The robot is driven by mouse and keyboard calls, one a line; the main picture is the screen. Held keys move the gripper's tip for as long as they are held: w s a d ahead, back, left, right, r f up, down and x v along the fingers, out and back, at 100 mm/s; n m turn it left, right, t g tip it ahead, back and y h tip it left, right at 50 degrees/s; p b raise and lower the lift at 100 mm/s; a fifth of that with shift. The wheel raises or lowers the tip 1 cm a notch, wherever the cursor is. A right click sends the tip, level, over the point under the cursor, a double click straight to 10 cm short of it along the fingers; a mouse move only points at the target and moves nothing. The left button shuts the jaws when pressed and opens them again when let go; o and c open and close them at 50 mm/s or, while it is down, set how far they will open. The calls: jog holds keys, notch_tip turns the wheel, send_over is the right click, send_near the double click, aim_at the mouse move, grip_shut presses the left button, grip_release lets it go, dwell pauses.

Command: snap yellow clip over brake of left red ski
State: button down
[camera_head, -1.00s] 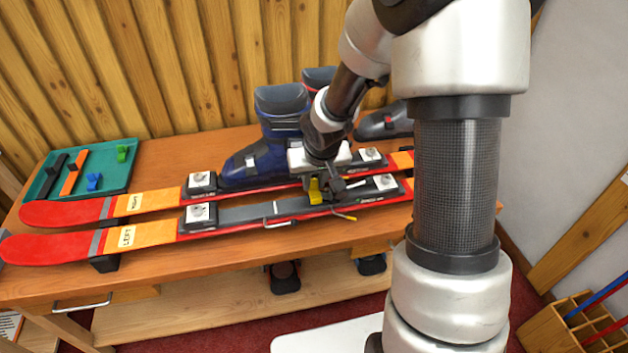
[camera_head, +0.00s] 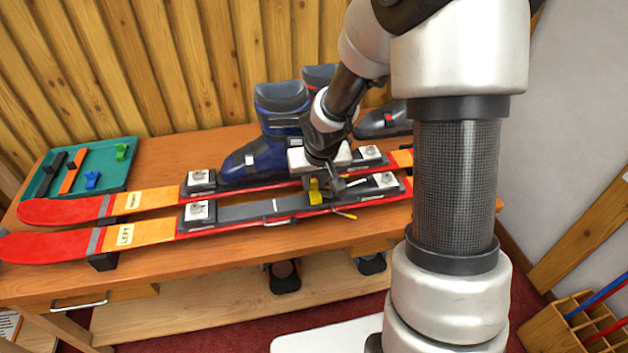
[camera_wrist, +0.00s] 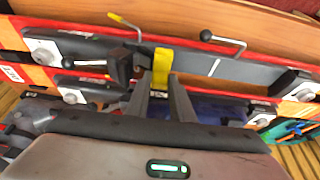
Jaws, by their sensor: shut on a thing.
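The left red ski (camera_head: 50,245), with its LEFT label, lies on the front side of the bench. My gripper (camera_wrist: 161,88) is shut on the yellow clip (camera_wrist: 162,66). The clip (camera_head: 315,191) is over the left ski's binding area, between its two binding plates. A thin brake arm with a yellow tip (camera_head: 344,215) sticks out at the ski's near edge, just right of the clip; the tip also shows in the wrist view (camera_wrist: 116,18). I cannot tell whether the clip touches the brake. My wrist hides part of the bindings.
The right red ski (camera_head: 65,211) lies parallel behind, with a blue boot (camera_head: 255,160) beyond. A green tray (camera_head: 112,180) with black, orange, blue and green pieces stands at the left. A black-knobbed lever (camera_wrist: 225,40) is near the ski. Bare bench (camera_head: 200,255) lies in front.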

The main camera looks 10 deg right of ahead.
aim_at(314, 191)
jog(key=shift+f+b, duration=0.85)
jog(key=shift+f, duration=0.2)
jog(key=shift+r, duration=0.1)
jog(key=c, duration=1.5)
grip_release()
jog(key=shift+o, duration=0.5)
jog(key=o, duration=0.4)
jog(key=shift+r+p, duration=4.3)
jog(key=shift+r, duration=0.75)
